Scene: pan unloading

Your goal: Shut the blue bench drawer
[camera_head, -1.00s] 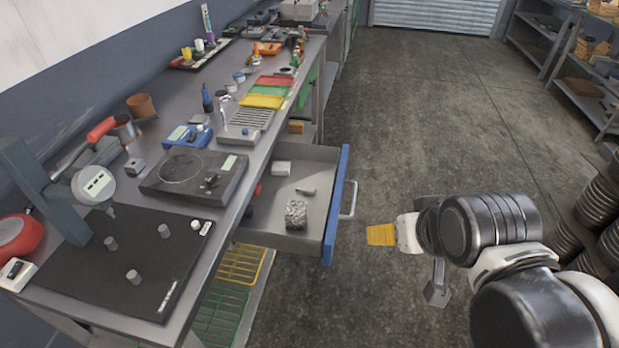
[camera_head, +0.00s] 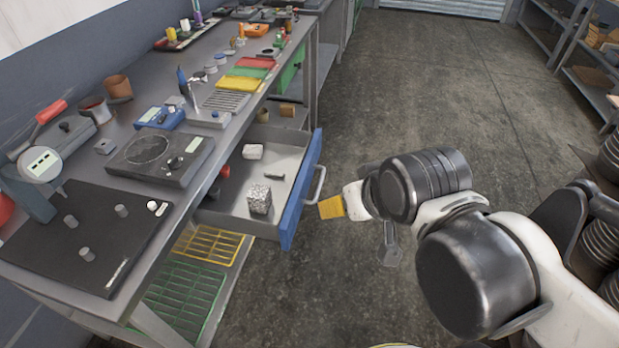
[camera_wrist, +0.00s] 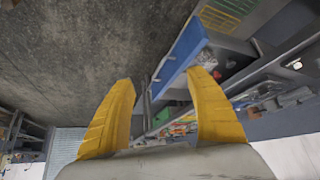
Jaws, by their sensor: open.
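The blue-fronted bench drawer (camera_head: 302,190) is pulled out from under the grey workbench, and its grey inside is visible. Its pale bar handle (camera_head: 317,184) sticks out from the front. A speckled block (camera_head: 260,199), a white block and a small dark piece lie in the drawer. My gripper (camera_head: 328,208) is just right of the drawer front, near the handle; I cannot tell whether it touches. In the wrist view my yellow fingers (camera_wrist: 162,110) are spread, with the blue front (camera_wrist: 182,55) beyond and between them.
The workbench (camera_head: 185,205) carries a black plate, a dial gauge, a black hotplate (camera_head: 160,155) and coloured trays (camera_head: 248,75). Yellow and green racks sit below. Grey shelves (camera_head: 570,55) stand at right. The concrete floor between is clear.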

